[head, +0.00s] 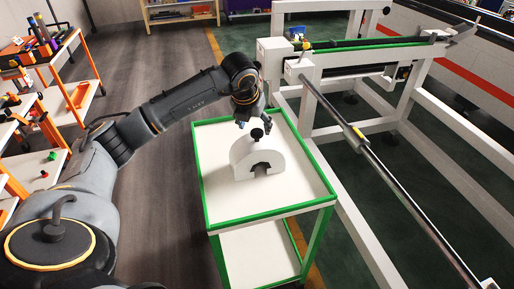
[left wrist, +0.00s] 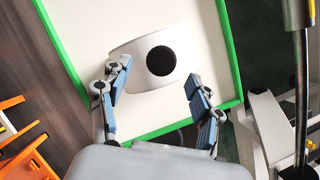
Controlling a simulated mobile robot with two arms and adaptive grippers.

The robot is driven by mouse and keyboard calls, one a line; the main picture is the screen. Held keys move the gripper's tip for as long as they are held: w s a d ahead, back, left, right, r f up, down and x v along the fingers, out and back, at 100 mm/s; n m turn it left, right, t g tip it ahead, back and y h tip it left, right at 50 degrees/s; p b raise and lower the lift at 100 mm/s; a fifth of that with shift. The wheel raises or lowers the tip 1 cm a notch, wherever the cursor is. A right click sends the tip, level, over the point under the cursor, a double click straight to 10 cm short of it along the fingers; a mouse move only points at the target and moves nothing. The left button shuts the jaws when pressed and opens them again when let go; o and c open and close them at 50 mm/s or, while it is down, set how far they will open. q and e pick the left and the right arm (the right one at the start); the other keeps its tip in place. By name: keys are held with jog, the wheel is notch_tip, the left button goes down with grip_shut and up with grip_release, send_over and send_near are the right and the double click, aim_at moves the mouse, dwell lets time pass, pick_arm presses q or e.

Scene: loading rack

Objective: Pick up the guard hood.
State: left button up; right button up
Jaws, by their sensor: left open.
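The guard hood (head: 255,157) is a white arched piece with a dark round knob on top and a dark notch at its base. It stands upright on the green-edged white cart (head: 223,205). My left gripper (head: 255,122) is open just above the knob in the head view. In the left wrist view the hood (left wrist: 135,52) lies ahead of the spread fingers of the same gripper (left wrist: 157,95), with the black knob between and beyond the fingertips. No contact shows. My right gripper is not in view.
A white frame with a long metal bar (head: 355,135) stands close to the cart's right side. Orange-framed shelves (head: 75,95) with small parts stand at the left. The cart top around the hood is clear.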

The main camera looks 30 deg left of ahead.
aim_at(256, 132)
pick_arm(q)
jog(key=p+x, duration=0.2)
jog(key=x, duration=0.2)
jog(key=shift+w+f, duration=0.1)
jog(key=shift+f, duration=0.1)
jog(key=shift+w+f, duration=0.1)
jog(key=shift+f, duration=0.2)
jog(key=shift+r, duration=0.15)
grip_shut()
